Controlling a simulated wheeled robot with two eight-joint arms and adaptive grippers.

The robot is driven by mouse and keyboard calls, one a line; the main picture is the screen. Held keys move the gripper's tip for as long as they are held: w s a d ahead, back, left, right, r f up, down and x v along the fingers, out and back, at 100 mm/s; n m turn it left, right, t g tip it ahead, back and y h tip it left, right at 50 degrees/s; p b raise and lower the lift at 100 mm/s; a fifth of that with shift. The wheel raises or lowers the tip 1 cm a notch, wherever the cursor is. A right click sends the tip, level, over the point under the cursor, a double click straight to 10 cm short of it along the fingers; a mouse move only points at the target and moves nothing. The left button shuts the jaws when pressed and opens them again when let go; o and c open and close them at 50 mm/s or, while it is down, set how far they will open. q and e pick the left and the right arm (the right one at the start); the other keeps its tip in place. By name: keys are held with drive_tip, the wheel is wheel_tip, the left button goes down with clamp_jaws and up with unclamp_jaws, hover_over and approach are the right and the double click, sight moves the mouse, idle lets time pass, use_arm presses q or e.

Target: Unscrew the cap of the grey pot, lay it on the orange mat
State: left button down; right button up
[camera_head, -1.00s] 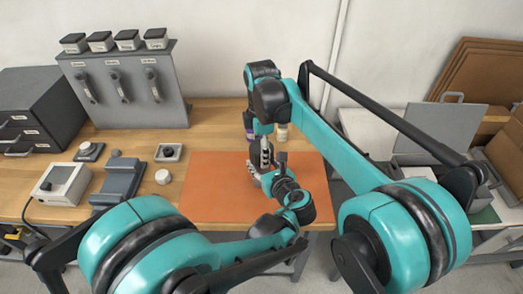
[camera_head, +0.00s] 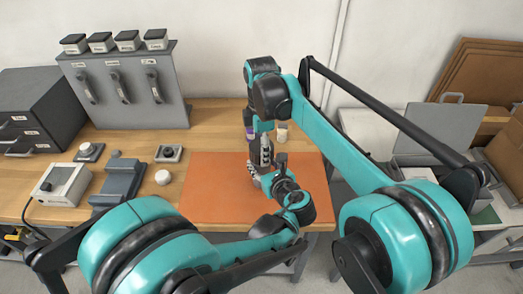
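The orange mat (camera_head: 215,190) lies on the wooden bench in the middle of the view. My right gripper (camera_head: 262,167) points down over the mat, below its teal and black wrist. My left gripper (camera_head: 258,180) reaches in low from the front and meets the right one over the mat. The two grippers overlap in the picture, so their fingers are small and hard to separate. The grey pot and its cap cannot be made out clearly; the grippers cover the spot between them. Whether either gripper is shut on something cannot be told.
A purple-banded container (camera_head: 249,133) and a cream container (camera_head: 282,133) stand behind the mat, close to my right wrist. A white round piece (camera_head: 162,177) and a grey clamp-like device (camera_head: 119,181) are left of the mat. The mat's left part is clear.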

drive_tip(key=shift+r, duration=0.55)
drive_tip(key=shift+r, duration=0.1)
drive_tip(key=shift+r, duration=1.95)
use_arm(q)
drive_tip(key=c, duration=0.7)
unclamp_jaws()
